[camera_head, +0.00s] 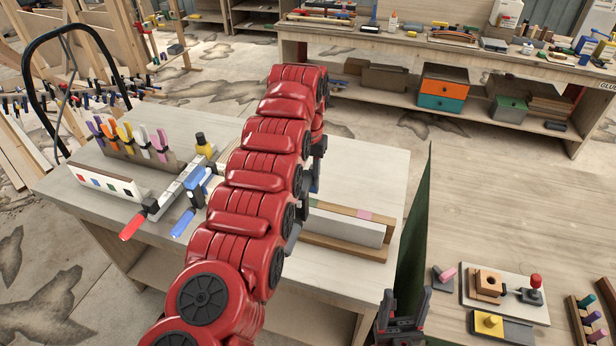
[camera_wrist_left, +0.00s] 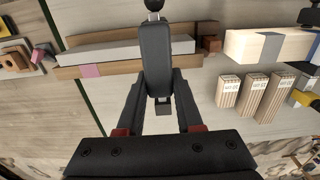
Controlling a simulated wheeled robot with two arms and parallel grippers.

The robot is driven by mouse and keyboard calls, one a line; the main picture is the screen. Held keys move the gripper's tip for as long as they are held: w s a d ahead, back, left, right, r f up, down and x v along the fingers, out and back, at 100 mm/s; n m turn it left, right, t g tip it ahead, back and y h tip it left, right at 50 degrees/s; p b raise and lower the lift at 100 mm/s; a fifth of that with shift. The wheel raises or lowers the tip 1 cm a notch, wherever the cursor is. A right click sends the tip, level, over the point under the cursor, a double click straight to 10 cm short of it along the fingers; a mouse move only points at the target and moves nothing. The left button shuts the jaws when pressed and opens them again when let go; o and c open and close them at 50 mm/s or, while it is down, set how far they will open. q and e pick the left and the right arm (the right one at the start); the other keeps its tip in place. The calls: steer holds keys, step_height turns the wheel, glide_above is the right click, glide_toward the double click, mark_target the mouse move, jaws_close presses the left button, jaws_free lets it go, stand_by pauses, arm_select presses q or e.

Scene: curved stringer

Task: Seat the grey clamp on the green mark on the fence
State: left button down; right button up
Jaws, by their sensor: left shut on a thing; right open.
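The fence (camera_head: 345,228) is a long pale bar with a brown wooden strip carrying a pink mark (camera_head: 365,215). It also crosses the upper left of the left wrist view (camera_wrist_left: 120,47). In the head view my red arm covers most of this gripper. My right gripper (camera_head: 405,300) is open and empty at the bottom.
Several coloured clamps (camera_head: 130,140) stand in a row at the table's left. A white board with coloured squares (camera_head: 112,185) and red- and blue-handled tools (camera_head: 158,205) lie nearby. A dark green panel (camera_head: 413,235) stands right of the fence. Wooden blocks (camera_wrist_left: 256,92) show in the wrist view.

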arm_select(q)
steer(key=shift+f, duration=0.1)
stand_by(0.4)
steer(key=shift+f+b, duration=1.6)
steer(key=shift+b, duration=0.25)
steer(key=shift+f, duration=0.15)
steer(key=shift+f+b, duration=1.35)
steer(key=shift+b, duration=0.05)
steer(key=shift+f, duration=0.15)
steer(key=shift+f+b, duration=0.4)
steer(key=shift+b, duration=0.15)
steer(key=shift+c, duration=2.4)
jaws_free()
